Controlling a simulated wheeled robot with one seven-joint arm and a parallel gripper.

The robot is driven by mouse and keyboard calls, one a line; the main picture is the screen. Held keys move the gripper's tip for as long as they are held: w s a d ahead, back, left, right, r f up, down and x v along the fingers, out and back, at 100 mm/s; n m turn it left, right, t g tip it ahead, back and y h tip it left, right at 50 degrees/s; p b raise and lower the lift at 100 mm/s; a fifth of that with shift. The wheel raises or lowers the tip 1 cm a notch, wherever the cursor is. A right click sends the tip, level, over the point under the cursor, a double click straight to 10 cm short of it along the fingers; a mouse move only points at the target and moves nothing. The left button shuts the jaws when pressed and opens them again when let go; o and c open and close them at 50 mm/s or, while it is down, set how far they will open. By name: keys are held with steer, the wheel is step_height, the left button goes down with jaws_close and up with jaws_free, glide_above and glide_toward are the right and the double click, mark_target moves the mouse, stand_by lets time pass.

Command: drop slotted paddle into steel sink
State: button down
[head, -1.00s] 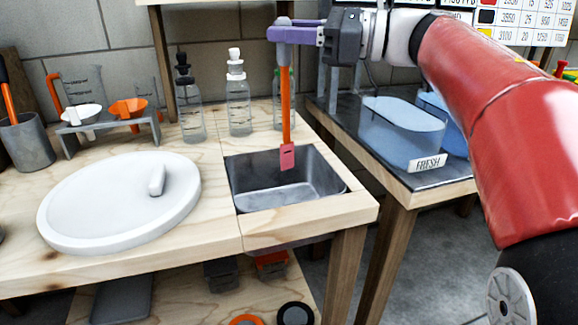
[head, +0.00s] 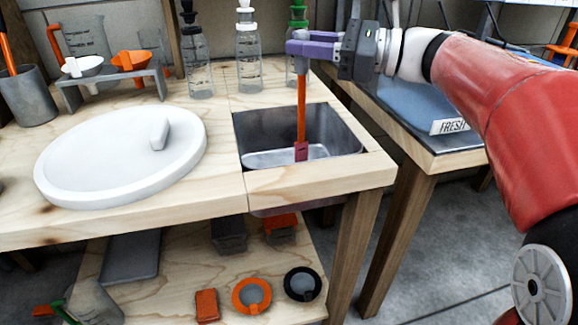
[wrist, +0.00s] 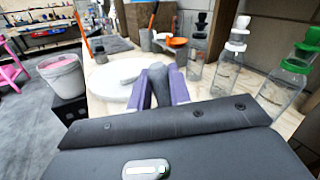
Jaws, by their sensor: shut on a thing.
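The paddle (head: 301,108) has a thin orange handle and a dark red end at the bottom. It hangs upright from my gripper (head: 297,47), whose purple fingers are shut on its top. The steel sink (head: 345,122) is set into the wooden bench, and the paddle's lower end shows inside its outline, in front of the basin. I cannot tell whether that end touches the sink floor. In the wrist view, the purple fingers of my gripper (wrist: 160,92) close on a dark grey grip (wrist: 160,85); the rest of the paddle is hidden there.
A round white lid-like disc (head: 120,155) lies left of the sink. Dropper bottles (head: 248,50) stand behind it, and one green-capped bottle (head: 298,17) is close behind my gripper. A small rack (head: 112,85) holds scoops. A second table (head: 440,150) stands to the right across a gap.

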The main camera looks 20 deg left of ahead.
steer(key=shift+f, duration=0.3)
steer(key=c, duration=1.2)
jaws_free()
steer(key=shift+d, duration=0.1)
steer(key=d+b, duration=0.1)
steer(key=d, duration=0.6)
steer(key=shift+d, duration=0.3)
steer(key=shift+w, duration=0.1)
